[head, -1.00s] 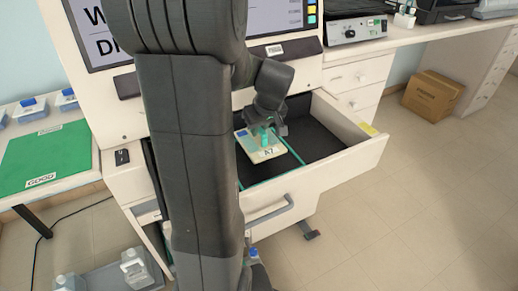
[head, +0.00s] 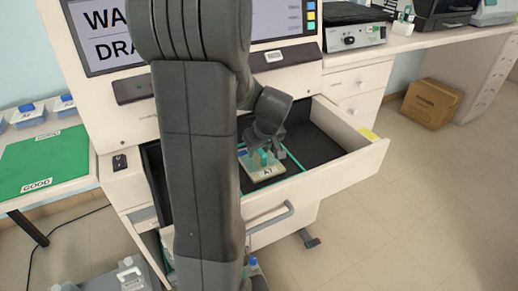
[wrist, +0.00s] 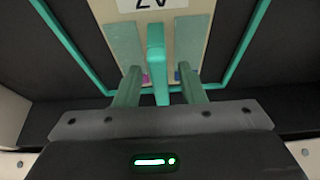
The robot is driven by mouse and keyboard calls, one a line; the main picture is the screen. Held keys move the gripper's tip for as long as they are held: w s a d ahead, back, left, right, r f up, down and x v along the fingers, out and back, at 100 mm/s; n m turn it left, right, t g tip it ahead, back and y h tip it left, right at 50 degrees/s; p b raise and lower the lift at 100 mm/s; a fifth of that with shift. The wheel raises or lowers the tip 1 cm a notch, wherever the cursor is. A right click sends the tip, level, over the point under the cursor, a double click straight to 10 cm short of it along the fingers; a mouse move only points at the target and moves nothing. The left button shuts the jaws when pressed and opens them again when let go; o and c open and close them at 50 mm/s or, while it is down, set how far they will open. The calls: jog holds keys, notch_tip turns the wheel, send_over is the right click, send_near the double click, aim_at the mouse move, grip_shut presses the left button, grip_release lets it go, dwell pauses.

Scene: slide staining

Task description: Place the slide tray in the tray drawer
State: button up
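The slide tray (head: 265,172), a pale plate with a dark-lettered label and an upright teal handle (wrist: 156,55), is in the pulled-out tray drawer (head: 330,180). It appears to lie on the dark drawer floor, inside a teal outline (wrist: 242,45) that shows on both sides of it in the wrist view. My gripper (head: 267,150) is just above the tray. Its two fingers (wrist: 158,72) are apart, one on each side of the handle, with a visible gap to it. My arm hides the left part of the drawer in the head view.
The drawer's right part is bare. A screen (head: 285,18) stands above the drawer. A green mat (head: 45,160) lies on the left table. A cardboard box (head: 432,103) sits on the floor at right, with open floor in front.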

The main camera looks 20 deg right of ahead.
jog(key=shift+r, duration=0.1)
jog(key=shift+r, duration=0.25)
jog(key=p+v, duration=0.2)
jog(key=v, duration=0.9)
jog(key=shift+s+r+p, duration=0.2)
jog(key=shift+r+p, duration=0.05)
jog(key=shift+p, duration=0.05)
